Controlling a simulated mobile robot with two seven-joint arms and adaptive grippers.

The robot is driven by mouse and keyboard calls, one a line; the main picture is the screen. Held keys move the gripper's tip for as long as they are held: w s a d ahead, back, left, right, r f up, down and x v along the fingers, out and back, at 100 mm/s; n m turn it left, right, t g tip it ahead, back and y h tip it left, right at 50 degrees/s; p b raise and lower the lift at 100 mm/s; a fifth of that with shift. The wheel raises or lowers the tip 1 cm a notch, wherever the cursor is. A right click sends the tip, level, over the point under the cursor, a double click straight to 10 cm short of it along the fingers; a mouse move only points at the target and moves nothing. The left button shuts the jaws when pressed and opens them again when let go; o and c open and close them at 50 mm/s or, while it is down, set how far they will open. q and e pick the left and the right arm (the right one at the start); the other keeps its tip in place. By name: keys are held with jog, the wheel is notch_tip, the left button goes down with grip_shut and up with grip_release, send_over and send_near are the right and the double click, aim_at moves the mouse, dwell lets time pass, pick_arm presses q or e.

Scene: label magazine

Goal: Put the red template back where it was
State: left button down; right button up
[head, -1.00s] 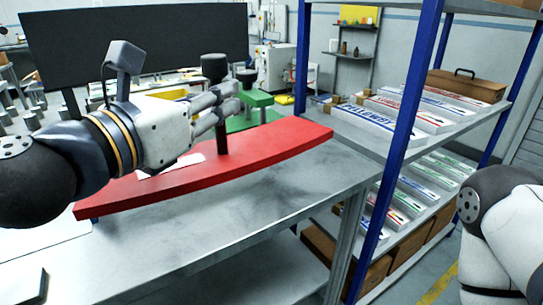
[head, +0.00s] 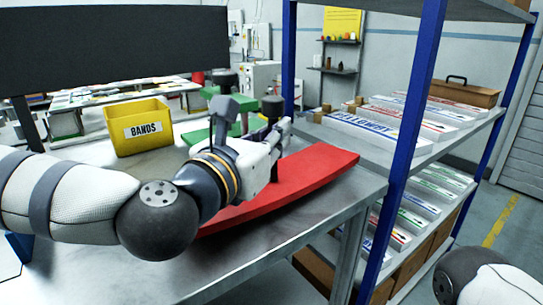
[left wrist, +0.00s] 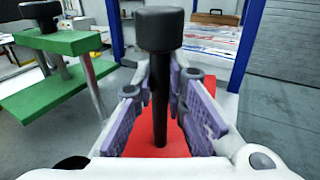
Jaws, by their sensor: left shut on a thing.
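The red template (head: 300,182) is a long, slightly curved red board with an upright black knobbed handle. It is over the right part of the grey workbench, beside the shelf rack; I cannot tell whether it touches the bench top. My left gripper (head: 284,132) is shut on the handle. In the left wrist view the black handle (left wrist: 160,85) stands between the purple finger pads of the left gripper (left wrist: 165,100), with the red board (left wrist: 150,144) below. My arm hides the template's left part. My right gripper is out of view.
A yellow bin (head: 138,128) labelled BANDS stands on the bench at the left. A blue-posted rack (head: 405,140) with labelled trays stands to the right. The front bench top (head: 235,268) is clear.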

pick_arm(q)
jog(key=shift+f, duration=1.4)
jog(key=shift+f, duration=0.2)
jog(key=c, duration=1.6)
grip_release()
jog(key=shift+c, duration=0.2)
jog(key=shift+r, duration=0.1)
